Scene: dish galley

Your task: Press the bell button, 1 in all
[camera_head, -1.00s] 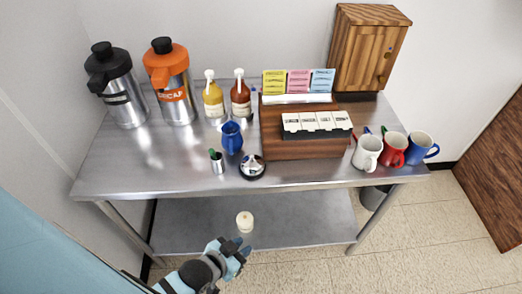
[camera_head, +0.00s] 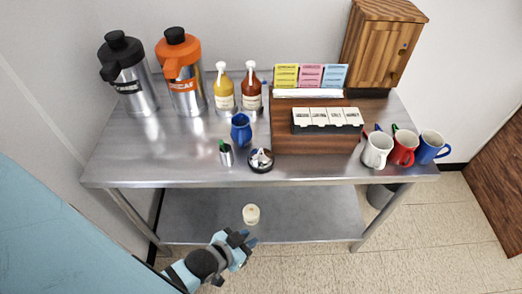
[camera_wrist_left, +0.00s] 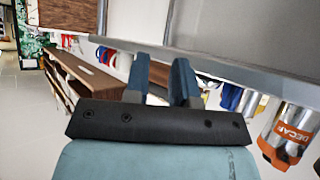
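The bell (camera_head: 260,160), a small shiny dome on a dark round base, sits near the front edge of the steel table (camera_head: 200,172), left of the wooden organizer. My left gripper (camera_head: 243,241) is below and in front of the table edge, well apart from the bell. In the left wrist view its two blue fingers (camera_wrist_left: 161,80) stand apart with an empty gap between them. The bell cannot be made out in that view. My right gripper is not in view.
A green-topped small metal cup (camera_head: 226,155) and blue pitcher (camera_head: 241,130) stand beside the bell. Mugs (camera_head: 377,150) stand at right, dispensers (camera_head: 185,75) and syrup bottles (camera_head: 223,92) behind. A white object (camera_head: 251,214) sits on the lower shelf (camera_head: 310,210).

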